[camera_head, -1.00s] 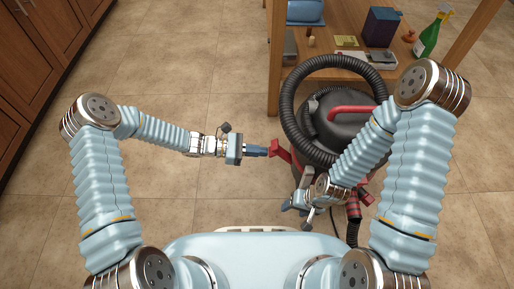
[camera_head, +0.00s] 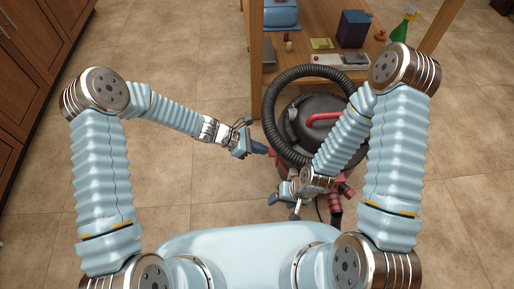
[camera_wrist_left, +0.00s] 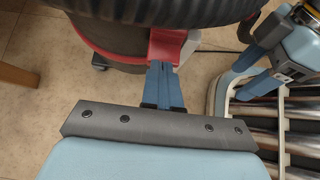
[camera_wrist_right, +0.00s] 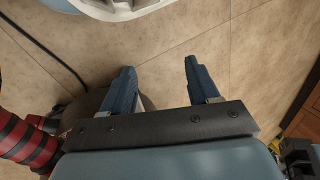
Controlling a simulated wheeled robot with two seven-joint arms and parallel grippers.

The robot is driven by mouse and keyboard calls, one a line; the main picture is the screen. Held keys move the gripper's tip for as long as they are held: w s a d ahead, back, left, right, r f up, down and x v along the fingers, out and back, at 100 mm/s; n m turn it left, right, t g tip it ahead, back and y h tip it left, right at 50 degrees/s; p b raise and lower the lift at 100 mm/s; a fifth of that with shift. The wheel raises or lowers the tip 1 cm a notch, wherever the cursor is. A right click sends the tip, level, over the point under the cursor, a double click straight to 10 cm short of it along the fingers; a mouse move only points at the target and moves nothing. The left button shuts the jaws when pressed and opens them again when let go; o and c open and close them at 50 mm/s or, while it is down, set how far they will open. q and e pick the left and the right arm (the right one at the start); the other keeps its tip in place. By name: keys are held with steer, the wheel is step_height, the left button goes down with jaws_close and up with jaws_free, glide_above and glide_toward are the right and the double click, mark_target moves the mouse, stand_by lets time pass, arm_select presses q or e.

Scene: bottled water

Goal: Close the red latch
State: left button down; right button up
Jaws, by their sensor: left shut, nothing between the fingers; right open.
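The vacuum cleaner (camera_head: 318,106) has a black lid, a red handle and a thick black hose looped around it. Its red latch (camera_head: 275,159) is on its left side, partly hidden in the head view. In the left wrist view the red latch (camera_wrist_left: 168,44) lies close against the dark body. My left gripper (camera_head: 265,150) is shut and empty, its tips at the latch; the left wrist view shows the tips (camera_wrist_left: 162,66) touching or nearly touching it. My right gripper (camera_head: 272,196) is open and empty in front of the vacuum, with its fingers (camera_wrist_right: 159,68) over bare floor.
A wooden table (camera_head: 283,65) stands behind the vacuum, with several items on it, including a dark blue box (camera_head: 353,29) and a green spray bottle (camera_head: 403,24). A red-and-black ribbed hose end (camera_wrist_right: 25,135) is beside my right gripper. Brown cabinets (camera_head: 35,50) line the left. The tiled floor at left is clear.

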arm_select(q)
steer(key=shift+r, duration=0.1)
arm_select(e)
steer(key=shift+r, duration=0.1)
stand_by(0.4)
arm_select(q)
steer(key=shift+d+r+p, duration=0.1)
steer(key=shift+r+p, duration=0.5)
steer(key=shift+r, duration=0.15)
steer(key=a+f+v, duration=0.1)
steer(key=v, duration=1.2)
steer(key=shift+p, duration=0.4)
arm_select(e)
steer(key=shift+s+a+r, duration=0.25)
steer(key=shift+a+r, duration=0.65)
steer(key=shift+a, duration=0.05)
